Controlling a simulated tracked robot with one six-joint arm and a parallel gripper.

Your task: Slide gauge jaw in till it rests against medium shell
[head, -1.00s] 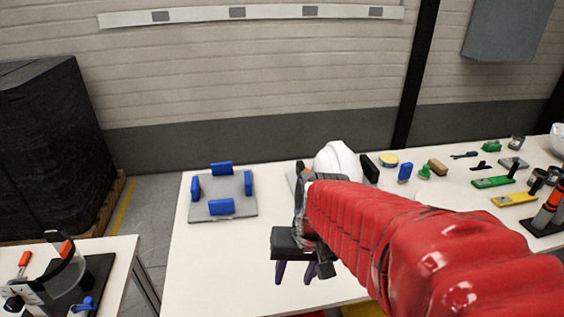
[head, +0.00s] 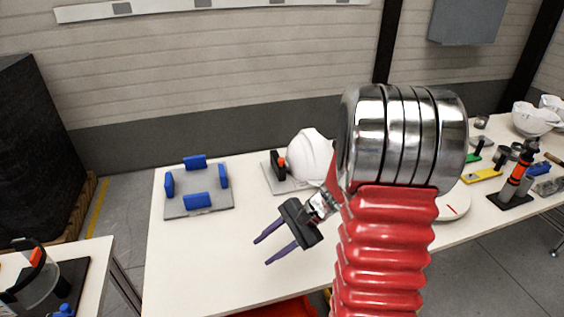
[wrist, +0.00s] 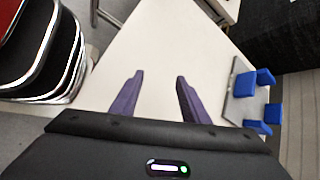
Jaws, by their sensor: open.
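A white helmet shell (head: 308,157) sits on a grey gauge base (head: 281,186) near the back of the white table. A black upright gauge jaw (head: 277,165) with an orange part stands at the shell's left side. I cannot tell whether the jaw touches the shell. The far side of the gauge is hidden behind my arm. My gripper (head: 262,251) is open and empty, in front of the gauge and to its left, with purple fingers pointing toward the table's front left. In the wrist view my fingers (wrist: 155,97) are spread apart over bare table.
A grey plate with blue blocks (head: 212,211) lies at the table's left; it also shows in the wrist view (wrist: 236,107). White bowl-like shells (head: 532,119), a yellow gauge (head: 482,176) and small tools lie at the right.

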